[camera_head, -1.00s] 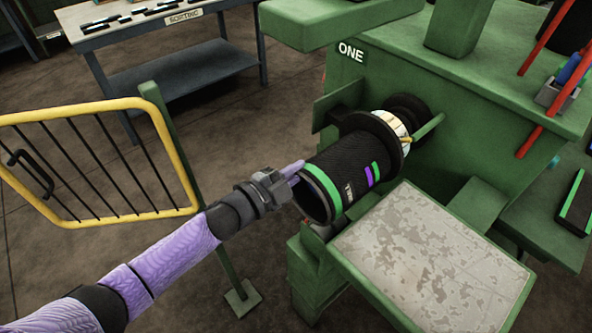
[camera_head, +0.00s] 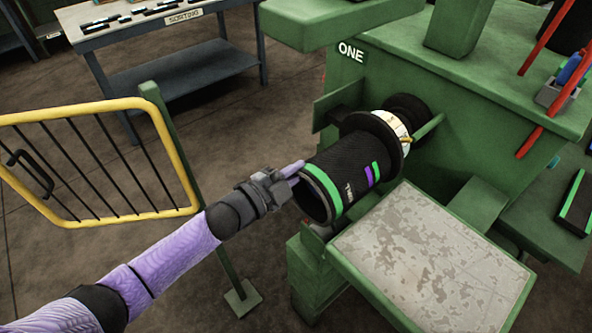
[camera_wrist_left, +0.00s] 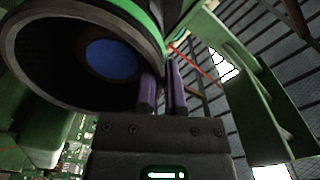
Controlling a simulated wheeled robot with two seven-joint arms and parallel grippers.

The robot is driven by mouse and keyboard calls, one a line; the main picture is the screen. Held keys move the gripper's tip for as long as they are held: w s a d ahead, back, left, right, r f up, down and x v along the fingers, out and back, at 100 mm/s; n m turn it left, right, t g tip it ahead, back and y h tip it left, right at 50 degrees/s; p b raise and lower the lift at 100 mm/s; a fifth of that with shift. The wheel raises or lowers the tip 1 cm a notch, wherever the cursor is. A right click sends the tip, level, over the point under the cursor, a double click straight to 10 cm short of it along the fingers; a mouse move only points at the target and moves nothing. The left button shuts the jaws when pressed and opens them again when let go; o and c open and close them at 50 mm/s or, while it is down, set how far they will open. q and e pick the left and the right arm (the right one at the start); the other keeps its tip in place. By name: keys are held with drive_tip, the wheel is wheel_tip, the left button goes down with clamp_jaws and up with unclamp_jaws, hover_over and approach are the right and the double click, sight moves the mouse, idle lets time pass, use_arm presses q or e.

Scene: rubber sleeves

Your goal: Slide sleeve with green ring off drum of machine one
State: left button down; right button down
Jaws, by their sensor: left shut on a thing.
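The black sleeve with a green ring (camera_head: 322,190) sits on the drum of the green machine labelled ONE (camera_head: 351,51). Its open end faces the front left, and it has purple and green marks and white lettering on its side. My left gripper (camera_head: 293,171) is shut on the sleeve's rim at the open end. In the left wrist view the fingers (camera_wrist_left: 163,92) are at the rim beside the sleeve's dark opening (camera_wrist_left: 50,45), and a blue round face shows deep inside. The fingers partly hide the contact. My right gripper is out of view.
A dark flange and a white ring (camera_head: 392,127) stand behind the sleeve. A worn grey-topped tray (camera_head: 430,262) lies below right. A yellow-framed gate (camera_head: 100,105) with a green post is at left. A table marked SORTING (camera_head: 190,50) stands behind. Open floor lies between.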

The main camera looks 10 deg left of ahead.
use_arm(q)
drive_tip(key=shift+s, duration=0.15)
idle(0.3)
drive_tip(key=shift+p+v, duration=0.6)
drive_tip(key=shift+v, duration=0.8)
drive_tip(key=shift+f, duration=0.1)
drive_tip(key=c, duration=0.6)
unclamp_jaws()
drive_tip(key=shift+o, duration=0.2)
